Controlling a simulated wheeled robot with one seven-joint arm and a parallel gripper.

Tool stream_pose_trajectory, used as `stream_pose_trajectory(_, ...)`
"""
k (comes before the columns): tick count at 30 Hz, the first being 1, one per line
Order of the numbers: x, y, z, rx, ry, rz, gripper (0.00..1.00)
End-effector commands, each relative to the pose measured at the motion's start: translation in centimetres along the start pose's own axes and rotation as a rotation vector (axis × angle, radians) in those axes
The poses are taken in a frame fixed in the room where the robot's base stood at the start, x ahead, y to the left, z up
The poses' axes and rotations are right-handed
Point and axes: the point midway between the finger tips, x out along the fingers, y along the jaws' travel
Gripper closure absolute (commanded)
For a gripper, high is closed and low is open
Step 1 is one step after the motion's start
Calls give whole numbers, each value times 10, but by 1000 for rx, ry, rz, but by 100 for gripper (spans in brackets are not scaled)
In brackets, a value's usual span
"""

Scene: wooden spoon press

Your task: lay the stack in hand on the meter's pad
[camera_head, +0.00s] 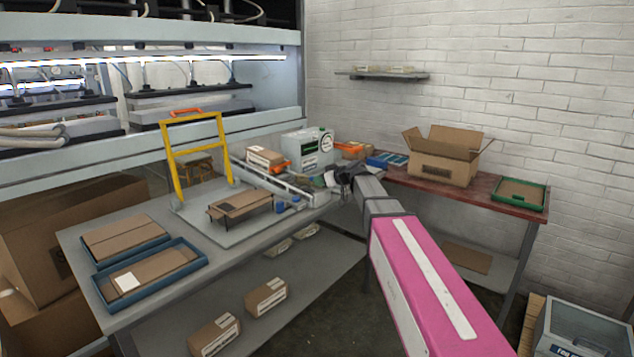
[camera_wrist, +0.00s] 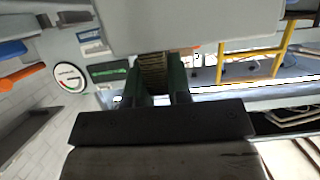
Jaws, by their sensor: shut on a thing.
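My gripper (camera_wrist: 157,85) shows in the wrist view with its two dark green fingers shut on a small brown ribbed stack (camera_wrist: 153,66). The meter (camera_head: 308,148) is a pale box with a round dial and a green panel, at the back of the bench in the head view. Its dial and green display also show left of my fingers in the wrist view. In the head view my gripper (camera_head: 341,176) is small and dark, just right of and in front of the meter. The stack is hard to make out there. I cannot clearly pick out the pad.
The grey bench (camera_head: 150,290) holds blue trays (camera_head: 190,281) with cardboard and a yellow-framed press (camera_head: 197,150). A brown table (camera_head: 475,190) behind my arm holds an open carton (camera_head: 440,165) and a green tray (camera_head: 520,194). Small boxes crowd around the meter.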

Motion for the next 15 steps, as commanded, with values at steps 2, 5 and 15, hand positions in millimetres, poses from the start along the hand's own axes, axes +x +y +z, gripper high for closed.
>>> stream_pose_trajectory(2,-2,0,-4,-1,1,0,100)
stream_pose_trajectory(5,-5,0,-12,-2,1,0,100)
stream_pose_trajectory(15,-20,-33,-53,-3,1,-2,100)
